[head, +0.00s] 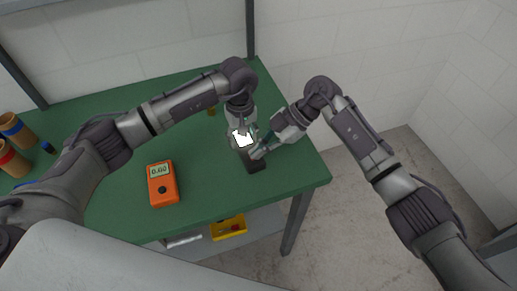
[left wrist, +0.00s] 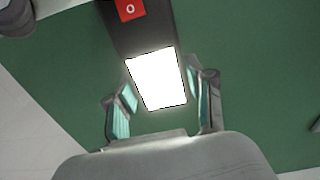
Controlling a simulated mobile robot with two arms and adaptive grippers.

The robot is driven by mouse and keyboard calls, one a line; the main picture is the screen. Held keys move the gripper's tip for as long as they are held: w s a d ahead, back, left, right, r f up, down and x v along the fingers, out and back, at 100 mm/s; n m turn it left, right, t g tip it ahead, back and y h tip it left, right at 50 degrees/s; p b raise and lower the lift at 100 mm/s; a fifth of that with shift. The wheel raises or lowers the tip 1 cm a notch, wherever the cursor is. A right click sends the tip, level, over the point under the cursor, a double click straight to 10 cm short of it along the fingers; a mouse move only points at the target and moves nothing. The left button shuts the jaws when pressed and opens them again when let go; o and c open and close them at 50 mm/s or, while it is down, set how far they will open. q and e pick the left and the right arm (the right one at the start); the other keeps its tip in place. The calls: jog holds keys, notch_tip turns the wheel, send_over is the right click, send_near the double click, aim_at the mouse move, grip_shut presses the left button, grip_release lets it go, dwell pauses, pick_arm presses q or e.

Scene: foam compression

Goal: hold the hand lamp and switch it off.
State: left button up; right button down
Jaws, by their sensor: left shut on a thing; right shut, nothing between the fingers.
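The hand lamp (head: 256,165) is a dark, narrow block over the right part of the green table. Its white panel (left wrist: 157,78) glows brightly in the left wrist view. A red switch (left wrist: 130,9) marked "O" shows on the dark body at the top edge of that view. My left gripper (left wrist: 162,108) is shut on the lamp, with teal-padded fingers on either side of its lit end. My right gripper (head: 257,153) is shut and empty, close beside the lamp's dark body in the head view. Whether it touches the lamp or its switch is unclear.
An orange meter (head: 163,190) with a display lies on the green table (head: 210,190). Brown jars (head: 14,130) stand at the far left. A yellow bin (head: 229,228) sits below the table's front edge. The table between meter and lamp is clear.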

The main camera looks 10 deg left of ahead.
notch_tip(320, 180, up, 4)
jog(key=shift+s+d+f, duration=0.1)
jog(key=shift+f, duration=0.05)
jog(key=v, duration=0.9)
jog(key=shift+d+r, duration=0.25)
jog(key=shift+d, duration=0.05)
jog(key=shift+w+a+r, duration=0.15)
jog(key=shift+w+a, duration=0.25)
jog(key=shift+w, duration=0.4)
jog(key=x, duration=0.9)
jog(key=shift+s+a+f, duration=0.15)
jog(key=shift+a+f, duration=0.1)
jog(key=shift+a, duration=0.05)
jog(key=f, duration=0.3)
jog(key=shift+a+f, duration=0.15)
jog(key=shift+a, duration=0.05)
jog(key=shift+f, duration=0.45)
